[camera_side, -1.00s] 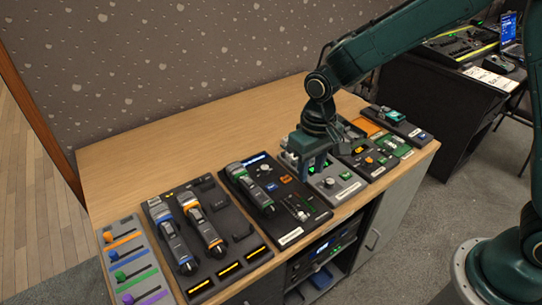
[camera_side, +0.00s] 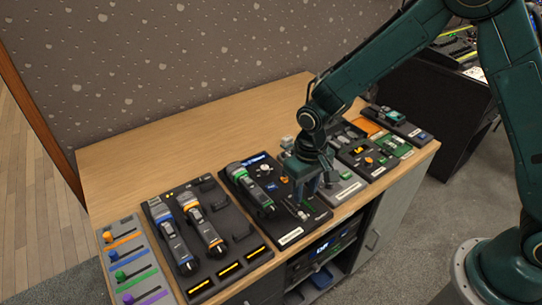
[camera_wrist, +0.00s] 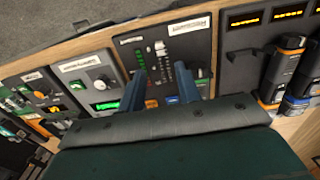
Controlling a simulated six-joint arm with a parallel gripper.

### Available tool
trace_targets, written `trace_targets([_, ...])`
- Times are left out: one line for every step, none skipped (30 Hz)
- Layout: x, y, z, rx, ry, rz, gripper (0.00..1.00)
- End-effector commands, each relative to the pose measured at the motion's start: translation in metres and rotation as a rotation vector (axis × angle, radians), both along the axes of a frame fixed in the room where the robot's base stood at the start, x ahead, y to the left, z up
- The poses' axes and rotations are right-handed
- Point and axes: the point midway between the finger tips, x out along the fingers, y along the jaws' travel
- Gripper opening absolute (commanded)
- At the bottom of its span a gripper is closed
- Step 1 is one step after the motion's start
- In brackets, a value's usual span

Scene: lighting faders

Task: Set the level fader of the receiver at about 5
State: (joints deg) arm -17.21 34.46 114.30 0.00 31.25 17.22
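The receiver (camera_side: 244,187) is a dark panel with a green-banded microphone, a lit display, small buttons and a front label. It also shows in the wrist view (camera_wrist: 205,50). Its level fader has a pale knob (camera_wrist: 160,47) near the label end of a slot, beside a column of scale marks. The scale figures are too small to read. My gripper (camera_wrist: 160,69) is open and empty, its two blue fingers apart above the panel, roughly in line with the slot. In the side view my gripper (camera_side: 312,192) hides part of the panel's right side; contact with the knob cannot be told.
A grey panel with a round knob (camera_wrist: 101,85) and green display stands beside the receiver. On the other side is a dark panel with two microphones (camera_side: 205,232), then a panel of coloured sliders (camera_side: 131,262). The wooden table behind is clear.

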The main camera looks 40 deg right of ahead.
Motion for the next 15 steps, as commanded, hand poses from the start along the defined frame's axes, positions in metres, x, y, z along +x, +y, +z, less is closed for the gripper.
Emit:
trace_targets([-0.001, 0.000, -0.008, -0.001, 0.004, 0.000, 0.34])
trace_targets([-0.001, 0.000, -0.013, -0.001, 0.004, 0.000, 0.34])
trace_targets([-0.001, 0.000, -0.018, -0.001, 0.004, 0.000, 0.34])
trace_targets([-0.001, 0.000, -0.022, -0.001, 0.003, 0.000, 0.34])
trace_targets([-0.001, 0.000, -0.026, -0.001, 0.004, 0.000, 0.34])
trace_targets([-0.001, 0.000, -0.032, -0.001, 0.004, 0.000, 0.34])
trace_targets([-0.001, 0.000, -0.035, -0.001, 0.003, 0.000, 0.34])
trace_targets([-0.001, 0.000, -0.039, -0.001, 0.004, 0.000, 0.34])
trace_targets([-0.001, 0.000, -0.045, -0.001, 0.004, 0.000, 0.34])
trace_targets([-0.001, 0.000, -0.048, -0.001, 0.003, 0.000, 0.34])
trace_targets([-0.001, 0.000, -0.052, -0.001, 0.003, 0.000, 0.34])
trace_targets([-0.001, 0.000, -0.057, -0.001, 0.003, 0.000, 0.34])
trace_targets([-0.001, 0.000, -0.060, -0.001, 0.002, 0.000, 0.34])
trace_targets([-0.001, 0.000, -0.063, -0.001, 0.002, 0.000, 0.34])
trace_targets([-0.001, 0.000, -0.067, -0.001, 0.003, 0.000, 0.34])
